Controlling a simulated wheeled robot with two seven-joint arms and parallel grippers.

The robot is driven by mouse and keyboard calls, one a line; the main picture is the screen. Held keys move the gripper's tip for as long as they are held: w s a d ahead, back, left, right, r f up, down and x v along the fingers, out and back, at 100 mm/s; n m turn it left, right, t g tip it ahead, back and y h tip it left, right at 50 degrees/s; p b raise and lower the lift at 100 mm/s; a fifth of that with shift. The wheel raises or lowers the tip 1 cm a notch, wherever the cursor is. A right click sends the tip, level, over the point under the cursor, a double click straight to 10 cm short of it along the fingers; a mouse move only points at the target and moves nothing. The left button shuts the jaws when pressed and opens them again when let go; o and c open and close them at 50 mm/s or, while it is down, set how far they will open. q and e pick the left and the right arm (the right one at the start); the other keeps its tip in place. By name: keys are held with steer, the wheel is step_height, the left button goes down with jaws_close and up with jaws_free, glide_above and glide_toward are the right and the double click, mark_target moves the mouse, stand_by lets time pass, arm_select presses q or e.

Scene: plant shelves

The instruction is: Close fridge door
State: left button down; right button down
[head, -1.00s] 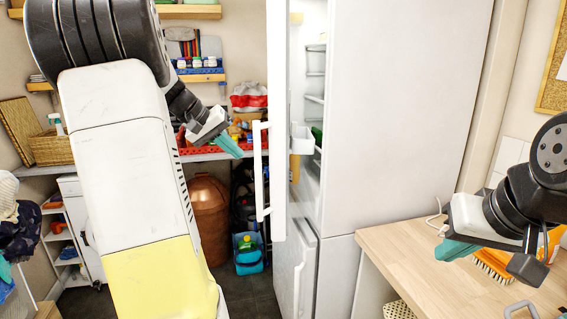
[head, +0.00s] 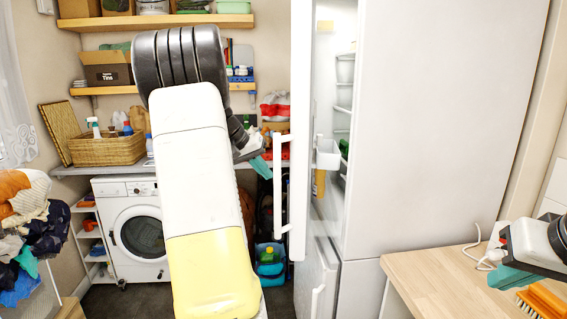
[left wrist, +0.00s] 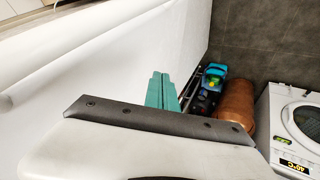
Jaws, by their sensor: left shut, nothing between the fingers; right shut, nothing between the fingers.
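The white fridge (head: 440,130) stands right of centre in the head view. Its upper door (head: 301,90) is open and seen nearly edge-on, with a long vertical handle (head: 279,185) on its left side. Inside are shelves and a door bin (head: 328,154). My left gripper (head: 262,166) is shut and empty, just left of the door handle in the picture. Its teal fingers (left wrist: 161,90) also show in the left wrist view, beside a large white surface (left wrist: 130,50). My right gripper (head: 508,277) is shut and empty over the wooden counter.
A wooden counter (head: 450,280) with an orange brush (head: 542,302) and a white cable lies right of the fridge. A washing machine (head: 135,232), a wicker basket (head: 108,150) and wall shelves stand at the left. A blue bin (head: 270,262) sits on the dark floor behind the door.

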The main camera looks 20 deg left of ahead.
mark_target(307, 178)
arm_select(q)
steer(key=w+d, duration=0.1)
steer(key=w+d+f, duration=0.1)
steer(key=d, duration=0.1)
steer(key=d+f, duration=0.1)
steer(key=shift+w+d+f, duration=0.1)
steer(key=shift+w+d, duration=0.2)
steer(key=shift+w, duration=0.1)
steer(key=w+d, duration=0.1)
steer(key=d, duration=0.3)
steer(key=w+d, duration=0.1)
steer(key=d, duration=0.2)
steer(key=shift+w, duration=0.3)
